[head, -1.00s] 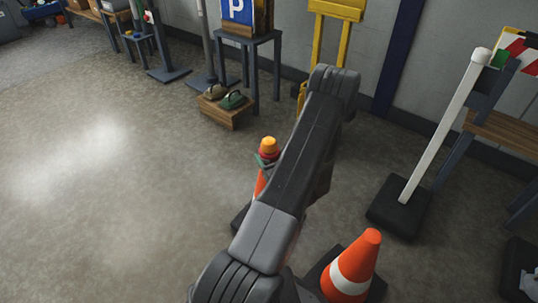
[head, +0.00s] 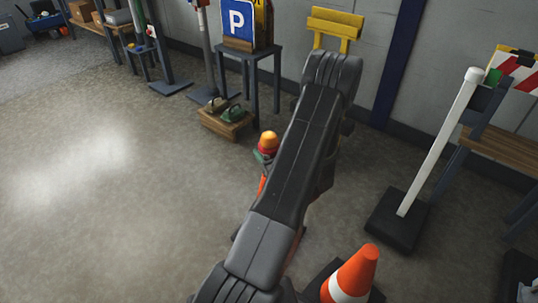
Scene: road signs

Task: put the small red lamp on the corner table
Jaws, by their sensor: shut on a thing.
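A small lamp (head: 268,143) with an amber dome and a red band shows just left of my arm, in the middle of the head view. The fingertips of my gripper (head: 264,157) show as a small grey-green patch at the lamp's lower part and are shut on it. The rest of the gripper is hidden behind my arm. An orange cone (head: 262,186) shows as a sliver below the lamp. I cannot tell which table is the corner table; a small dark table (head: 277,75) with a blue P sign stands at the back wall.
A low wooden crate (head: 222,127) with two handled weights stands before the dark table. A striped cone (head: 352,274) stands at the lower right. A white post (head: 440,140) on a black base leans near a wooden bench (head: 505,150). The floor at left is clear.

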